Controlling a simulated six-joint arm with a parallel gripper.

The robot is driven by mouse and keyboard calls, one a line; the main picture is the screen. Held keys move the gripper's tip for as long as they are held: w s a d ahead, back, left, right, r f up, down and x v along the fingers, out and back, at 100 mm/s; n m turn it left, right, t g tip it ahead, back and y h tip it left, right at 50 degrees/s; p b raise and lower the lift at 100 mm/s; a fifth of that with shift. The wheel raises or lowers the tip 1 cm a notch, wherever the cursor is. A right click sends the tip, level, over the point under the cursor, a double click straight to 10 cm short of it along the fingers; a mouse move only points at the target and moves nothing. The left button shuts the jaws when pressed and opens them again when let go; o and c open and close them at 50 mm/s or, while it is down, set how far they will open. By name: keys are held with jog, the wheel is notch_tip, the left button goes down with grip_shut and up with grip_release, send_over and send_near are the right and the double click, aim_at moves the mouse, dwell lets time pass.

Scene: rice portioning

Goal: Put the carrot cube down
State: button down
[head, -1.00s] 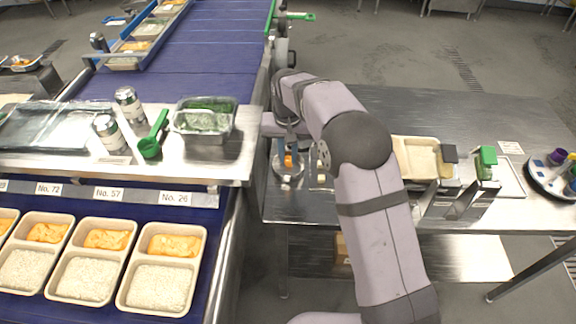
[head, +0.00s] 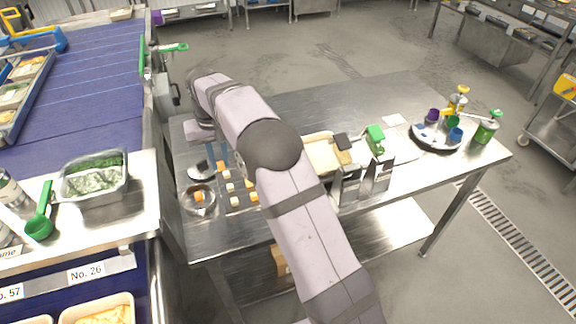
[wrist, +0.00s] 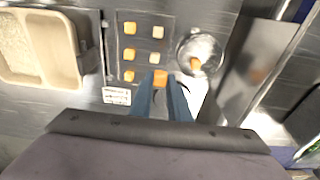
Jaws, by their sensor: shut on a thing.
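My gripper (wrist: 160,88) shows its two blue fingers in the wrist view, shut on an orange carrot cube (wrist: 160,76) at the tips. The held cube is beside the lower edge of a dark sheet or tray (wrist: 143,42) with several orange and pale cubes in rows. Its height above the surface cannot be told. A round metal bowl (wrist: 184,50) to the right holds one orange piece (wrist: 195,64). In the head view the bowl (head: 187,207) is at the table's left end, and my arm hides part of the cube area.
A beige two-part tray (wrist: 75,88) lies left of the cubes in the wrist view. A small printed label (wrist: 116,95) lies near it. In the head view, metal dispensers (head: 348,185) and a round caddy (head: 418,140) stand to the right. A conveyor (head: 90,70) runs at left.

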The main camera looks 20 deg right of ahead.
jog(key=w+d+r+p, duration=0.2)
jog(key=d, duration=2)
jog(key=shift+d+f+p, duration=0.2)
jog(key=shift+f+p, duration=1.35)
jog(key=shift+f, duration=3.7)
jog(key=shift+f, duration=0.2)
jog(key=c, duration=1.9)
grip_release()
jog(key=shift+c, duration=0.2)
jog(key=shift+r, duration=0.1)
